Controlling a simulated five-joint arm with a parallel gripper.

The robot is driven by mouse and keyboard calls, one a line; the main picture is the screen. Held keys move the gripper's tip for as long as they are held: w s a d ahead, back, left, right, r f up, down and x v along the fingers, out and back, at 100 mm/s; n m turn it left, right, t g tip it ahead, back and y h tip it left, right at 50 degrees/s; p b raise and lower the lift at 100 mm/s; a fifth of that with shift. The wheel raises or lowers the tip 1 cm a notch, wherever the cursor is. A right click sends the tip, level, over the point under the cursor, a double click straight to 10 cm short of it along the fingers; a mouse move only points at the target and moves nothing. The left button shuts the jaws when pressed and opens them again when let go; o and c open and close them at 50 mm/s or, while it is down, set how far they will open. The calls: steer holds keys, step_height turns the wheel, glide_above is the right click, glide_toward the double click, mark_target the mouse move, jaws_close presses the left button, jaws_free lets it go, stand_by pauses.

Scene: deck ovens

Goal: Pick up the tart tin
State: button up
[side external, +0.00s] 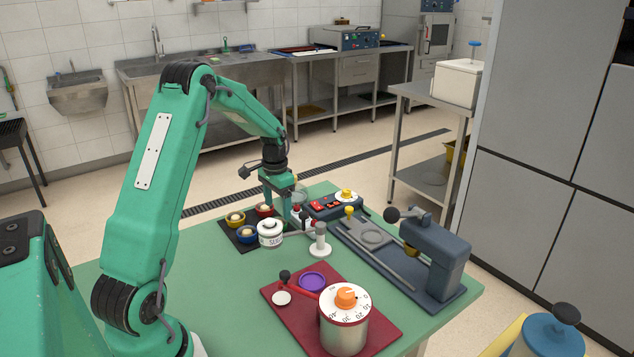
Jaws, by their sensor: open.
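Small round coloured tins with pale contents sit on a dark tray (231,234) at the left of the green table: a yellow one (236,222), a blue one (247,236) and a red one (265,213). A shallow purple round dish (313,282) lies on a dark red board (384,329) nearer the camera. I cannot tell for sure which of these is the tart tin. My gripper (289,220) points down, open, just right of the red tin and behind the white lidded jar. Its fingertips are partly hidden, and I see nothing held.
A white lidded jar (270,234) and a white stand (320,246) are close to my gripper. A large timer (344,325) stands on the red board. Bare green table (215,290) lies at front left.

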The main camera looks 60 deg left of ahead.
steer(key=shift+s+d+f, duration=0.1)
steer(key=shift+f, duration=1.2)
steer(key=shift+s+f, duration=0.1)
steer(key=shift+f, duration=1.2)
steer(key=c, duration=1)
